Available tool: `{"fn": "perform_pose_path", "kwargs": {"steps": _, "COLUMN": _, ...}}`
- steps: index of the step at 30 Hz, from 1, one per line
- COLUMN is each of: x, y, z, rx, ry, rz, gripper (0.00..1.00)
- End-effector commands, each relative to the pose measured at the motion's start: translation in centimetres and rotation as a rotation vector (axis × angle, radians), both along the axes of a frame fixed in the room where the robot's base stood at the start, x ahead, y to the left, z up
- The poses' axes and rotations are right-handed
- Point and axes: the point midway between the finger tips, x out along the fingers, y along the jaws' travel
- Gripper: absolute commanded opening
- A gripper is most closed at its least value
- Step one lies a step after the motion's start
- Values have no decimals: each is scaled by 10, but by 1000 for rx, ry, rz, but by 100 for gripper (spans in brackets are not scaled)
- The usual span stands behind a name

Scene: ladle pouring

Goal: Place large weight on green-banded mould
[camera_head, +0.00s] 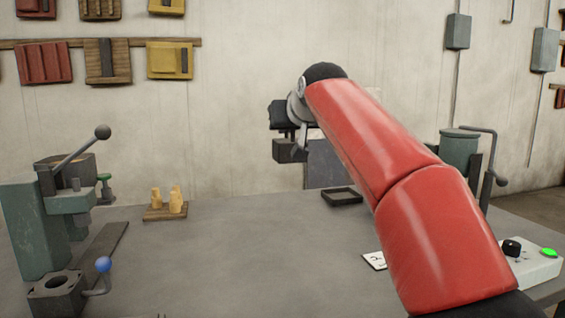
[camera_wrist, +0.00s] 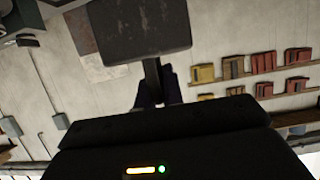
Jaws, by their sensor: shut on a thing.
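My gripper (camera_head: 293,133) is raised above the far part of the table, near the back wall. It is shut on the large weight (camera_head: 288,151), a dark grey block, and holds it clear of the tabletop. In the wrist view the weight (camera_wrist: 138,32) is a wide dark slab, and its thin stem runs down to between the fingers of my gripper (camera_wrist: 158,90). I cannot make out a green-banded mould in either view; my red arm covers part of the table's right side.
An open dark tray (camera_head: 342,204) lies below and right of the weight. A lever press (camera_head: 65,205), a blue-knobbed block (camera_head: 57,290) and wooden pegs (camera_head: 177,199) are at left. A green cylinder (camera_head: 460,151) and control box (camera_head: 530,262) are at right. The table's middle is clear.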

Motion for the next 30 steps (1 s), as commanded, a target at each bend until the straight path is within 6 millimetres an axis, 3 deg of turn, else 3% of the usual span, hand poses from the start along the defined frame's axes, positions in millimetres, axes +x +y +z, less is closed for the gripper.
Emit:
{"fn": "perform_pose_path", "kwargs": {"steps": 18, "x": -1, "y": -1, "z": -125, "rx": 2, "ry": -7, "rz": -1, "gripper": 0}}
{"fn": "perform_pose_path", "kwargs": {"steps": 30, "x": -1, "y": 0, "z": -160, "rx": 1, "ry": -8, "rz": -1, "gripper": 0}}
